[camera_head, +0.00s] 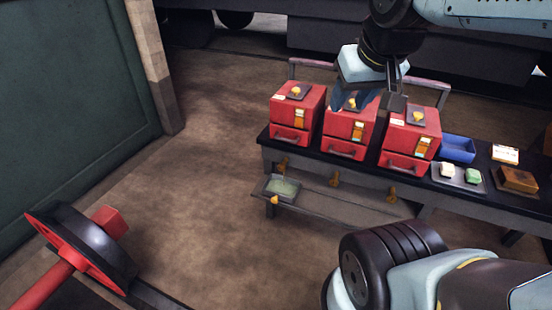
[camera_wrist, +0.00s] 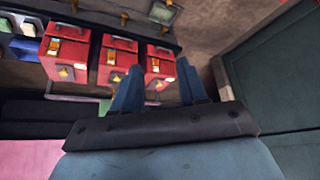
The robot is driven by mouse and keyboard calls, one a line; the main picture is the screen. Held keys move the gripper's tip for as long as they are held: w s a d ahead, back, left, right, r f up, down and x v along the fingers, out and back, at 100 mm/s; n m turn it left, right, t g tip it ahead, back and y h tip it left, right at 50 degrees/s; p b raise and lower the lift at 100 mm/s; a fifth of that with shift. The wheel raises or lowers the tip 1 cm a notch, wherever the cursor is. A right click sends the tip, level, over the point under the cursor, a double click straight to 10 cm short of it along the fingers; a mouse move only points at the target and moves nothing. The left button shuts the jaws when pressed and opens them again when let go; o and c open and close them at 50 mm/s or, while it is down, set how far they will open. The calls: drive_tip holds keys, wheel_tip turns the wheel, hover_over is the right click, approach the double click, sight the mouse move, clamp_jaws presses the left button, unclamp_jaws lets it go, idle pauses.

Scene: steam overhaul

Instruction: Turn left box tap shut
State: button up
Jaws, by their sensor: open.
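Three red boxes stand in a row on a dark bench: the left box (camera_head: 313,98), the middle box (camera_head: 338,125) and the right box (camera_head: 398,137). Below the bench edge in front of each is a brass tap: left tap (camera_head: 283,163), middle tap (camera_head: 335,179), right tap (camera_head: 391,195). The wrist view is turned around, with the left box (camera_wrist: 166,68) rightmost and its tap (camera_wrist: 164,30) beyond it. My gripper (camera_head: 356,99) is open and empty above the middle box, partly covering it; its blue fingers (camera_wrist: 158,82) are apart in the wrist view.
A small tray (camera_head: 281,188) sits low beneath the left tap. A blue bin (camera_head: 458,147), a tray with small blocks (camera_head: 462,178) and a brown box (camera_head: 518,180) are on the bench's right. A red-hubbed wheel (camera_head: 85,250) is at lower left.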

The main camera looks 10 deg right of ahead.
sight(280, 169)
drive_tip(key=o, duration=0.3)
drive_tip(key=shift+w, duration=0.2)
drive_tip(key=shift+o, duration=0.7)
drive_tip(key=shift+w+d+f+g, duration=0.2)
drive_tip(key=shift+w+g, duration=0.1)
drive_tip(key=w+d+f+n+g+h, duration=0.3)
drive_tip(key=w+f+n+h, duration=0.4)
drive_tip(key=w, duration=0.5)
drive_tip(key=w+d+f+n+g+h, duration=0.2)
drive_tip(key=w+d+f+g+h, duration=0.15)
drive_tip(key=w+f, duration=0.7)
drive_tip(key=w+a+f+n+t+h, duration=0.3)
drive_tip(key=w+f+n, duration=0.1)
drive_tip(key=w+f, duration=0.25)
drive_tip(key=w+a+f+n+t+h, duration=0.2)
drive_tip(key=w+f+n+t, duration=0.15)
drive_tip(key=w+f, duration=0.35)
drive_tip(key=a+f+n+t+y, duration=0.2)
drive_tip(key=a+f+n+t, duration=0.15)
drive_tip(key=f, duration=0.65)
drive_tip(key=a+f+n+t+y, duration=0.1)
drive_tip(key=a+f+n+t, duration=0.3)
drive_tip(key=f, duration=0.5)
drive_tip(key=a+f+n+t+y, duration=0.25)
drive_tip(key=f+n, duration=0.25)
drive_tip(key=f, duration=0.5)
drive_tip(key=shift+h, duration=0.3)
drive_tip(key=x, duration=1.3)
drive_tip(key=shift+w+f, duration=0.2)
drive_tip(key=shift+w, duration=0.15)
